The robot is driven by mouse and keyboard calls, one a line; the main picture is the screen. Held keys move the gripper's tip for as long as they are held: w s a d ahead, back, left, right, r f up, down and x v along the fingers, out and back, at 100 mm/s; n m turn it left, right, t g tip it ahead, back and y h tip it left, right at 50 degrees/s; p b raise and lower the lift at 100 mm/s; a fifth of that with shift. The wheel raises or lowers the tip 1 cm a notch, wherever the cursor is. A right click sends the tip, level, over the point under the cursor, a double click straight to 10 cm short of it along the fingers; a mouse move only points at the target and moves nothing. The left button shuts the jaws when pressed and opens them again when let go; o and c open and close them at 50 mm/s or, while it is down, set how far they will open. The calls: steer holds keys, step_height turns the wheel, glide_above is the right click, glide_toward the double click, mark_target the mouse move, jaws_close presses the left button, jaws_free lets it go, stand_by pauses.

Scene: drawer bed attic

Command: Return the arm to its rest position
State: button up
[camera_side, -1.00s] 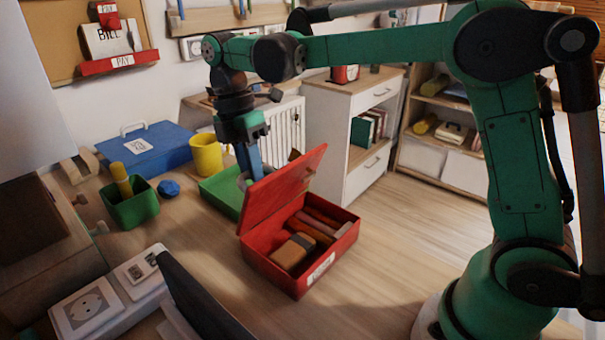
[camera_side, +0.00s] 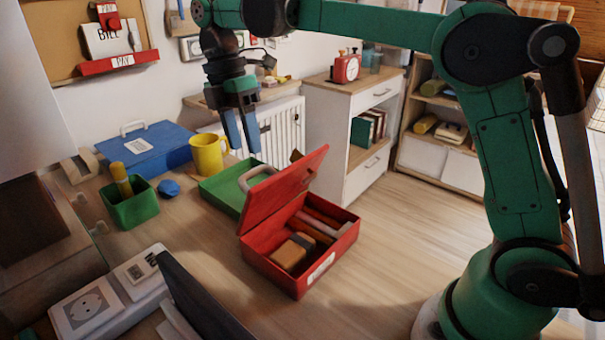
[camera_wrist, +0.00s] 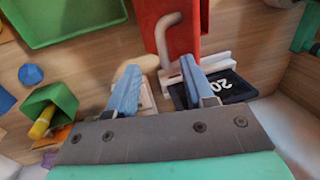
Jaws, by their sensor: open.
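My gripper (camera_side: 245,148) is open and empty, with its two blue fingers pointing down. In the side view it hangs above the green tray (camera_side: 218,188) and behind the raised lid of the red box (camera_side: 285,195), apart from both. In the wrist view my gripper (camera_wrist: 158,67) shows its fingers spread with nothing between them. The red box (camera_wrist: 180,30) and its grey handle lie beyond the fingertips. The box lid stands open, and a brown block (camera_side: 293,253) and several rods lie inside.
A yellow mug (camera_side: 208,155), a blue case (camera_side: 150,150), a green cup (camera_side: 130,205) and a blue knob-like piece (camera_side: 169,187) stand on the left of the desk. A dark screen (camera_side: 200,300) rises at the front. The desk right of the box is clear.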

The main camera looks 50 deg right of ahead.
steer(key=shift+r, duration=0.4)
steer(key=s+a+f+m+t+y, duration=0.1)
steer(key=s+a+m+t+y, duration=0.3)
steer(key=s+m, duration=0.45)
steer(key=s+d+f+m+t+h, duration=0.2)
steer(key=d+f+m+t+h, duration=0.2)
steer(key=d+m, duration=0.4)
step_height(320, 180, down, 2)
steer(key=shift+d+f+m+t, duration=0.1)
steer(key=shift+d+m+t, duration=0.1)
steer(key=shift+m+t, duration=0.6)
